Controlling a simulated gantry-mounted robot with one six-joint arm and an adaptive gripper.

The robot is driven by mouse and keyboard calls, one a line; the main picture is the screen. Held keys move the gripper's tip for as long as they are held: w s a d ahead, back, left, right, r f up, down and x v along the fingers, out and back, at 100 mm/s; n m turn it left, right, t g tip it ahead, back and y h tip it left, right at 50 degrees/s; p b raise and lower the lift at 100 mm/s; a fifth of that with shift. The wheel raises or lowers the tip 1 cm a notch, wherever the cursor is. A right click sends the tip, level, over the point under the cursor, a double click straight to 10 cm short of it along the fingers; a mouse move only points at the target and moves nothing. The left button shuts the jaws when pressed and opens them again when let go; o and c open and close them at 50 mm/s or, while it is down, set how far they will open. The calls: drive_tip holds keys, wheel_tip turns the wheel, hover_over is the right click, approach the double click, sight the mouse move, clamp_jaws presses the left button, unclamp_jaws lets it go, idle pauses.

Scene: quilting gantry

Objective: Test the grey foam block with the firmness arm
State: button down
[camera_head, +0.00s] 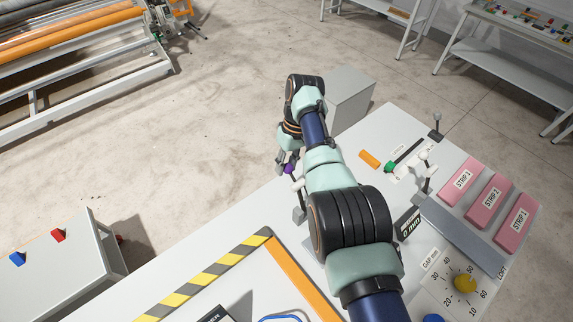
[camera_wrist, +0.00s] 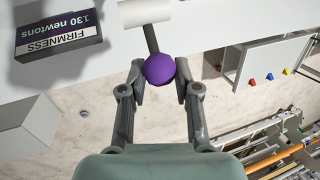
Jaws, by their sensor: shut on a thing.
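My gripper (camera_wrist: 160,80) is shut on the purple ball knob (camera_wrist: 160,69) of the firmness arm, one finger on each side of the ball. A grey rod (camera_wrist: 152,40) runs from the knob to a white cylinder (camera_wrist: 145,11). In the head view the purple knob (camera_head: 289,169) shows at my gripper, near the table's far-left edge. A firmness display (camera_wrist: 58,33) reads 130 newtons. I cannot make out the grey foam block for certain in either view; my arm covers part of the table.
Pink strips (camera_head: 488,201) lie at the table's right. A yellow gap dial (camera_head: 465,283) is near the front right. Striped edging (camera_head: 205,277) marks the front left. A grey box (camera_head: 352,97) stands beyond the table. Open floor (camera_head: 150,165) lies to the left.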

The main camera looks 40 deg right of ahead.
drive_tip(key=c, duration=1.2)
unclamp_jaws()
drive_tip(key=shift+f, duration=0.25)
drive_tip(key=shift+c, duration=0.2)
drive_tip(key=o, duration=0.4)
drive_tip(key=shift+w+d+r, duration=0.1)
drive_tip(key=shift+w, duration=0.05)
drive_tip(key=shift+r, duration=0.2)
